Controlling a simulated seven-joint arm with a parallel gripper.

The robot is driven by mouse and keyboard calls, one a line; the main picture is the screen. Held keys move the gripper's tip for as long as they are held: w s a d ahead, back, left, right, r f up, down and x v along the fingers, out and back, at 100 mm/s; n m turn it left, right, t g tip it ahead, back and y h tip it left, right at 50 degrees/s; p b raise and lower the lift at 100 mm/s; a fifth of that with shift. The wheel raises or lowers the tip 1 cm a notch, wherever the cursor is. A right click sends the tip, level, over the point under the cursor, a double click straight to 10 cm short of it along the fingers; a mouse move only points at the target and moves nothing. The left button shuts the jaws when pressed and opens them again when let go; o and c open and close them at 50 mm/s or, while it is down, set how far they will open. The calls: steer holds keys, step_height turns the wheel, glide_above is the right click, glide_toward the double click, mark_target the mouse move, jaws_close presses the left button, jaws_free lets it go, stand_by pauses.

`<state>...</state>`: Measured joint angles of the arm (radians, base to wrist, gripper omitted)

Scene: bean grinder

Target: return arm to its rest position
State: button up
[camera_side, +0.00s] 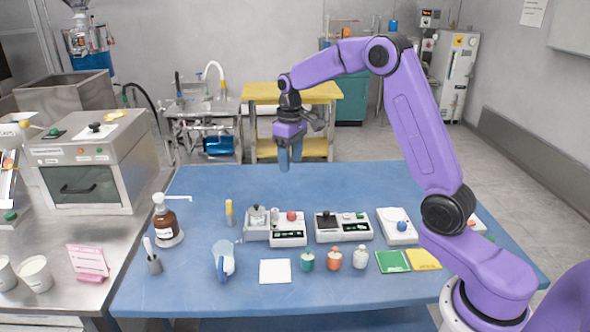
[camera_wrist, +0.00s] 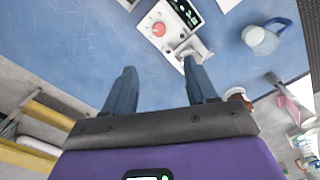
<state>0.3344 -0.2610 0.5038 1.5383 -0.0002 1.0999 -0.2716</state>
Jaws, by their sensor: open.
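My purple arm stands at the right of the blue table and arches over it to the left. My gripper (camera_side: 285,166) hangs fingers-down in the air above the far part of the table, apart from everything. In the wrist view my gripper (camera_wrist: 159,68) shows two blue fingers spread apart with nothing between them. The bean grinder is probably the grey and white unit with a red knob (camera_side: 289,228) on the table, in front of and below my gripper. The red-knobbed unit also shows at the top of the wrist view (camera_wrist: 160,27).
The blue table (camera_side: 320,180) is bare at its far side. A steel counter with an oven (camera_side: 90,175) is left.

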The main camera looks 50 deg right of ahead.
steer(key=s+a+r+n, duration=0.3)
steer(key=s+a+n, duration=0.2)
steer(key=s+a, duration=1.1)
steer(key=s+d+f+n, duration=0.1)
steer(key=s+n, duration=0.1)
steer(key=s, duration=0.9)
steer(key=s+d+f+n, duration=0.1)
steer(key=s+d+n, duration=0.1)
steer(key=s, duration=0.8)
steer(key=shift+s+f+n, duration=0.25)
steer(key=shift+s+n, duration=0.15)
steer(key=shift+n, duration=0.3)
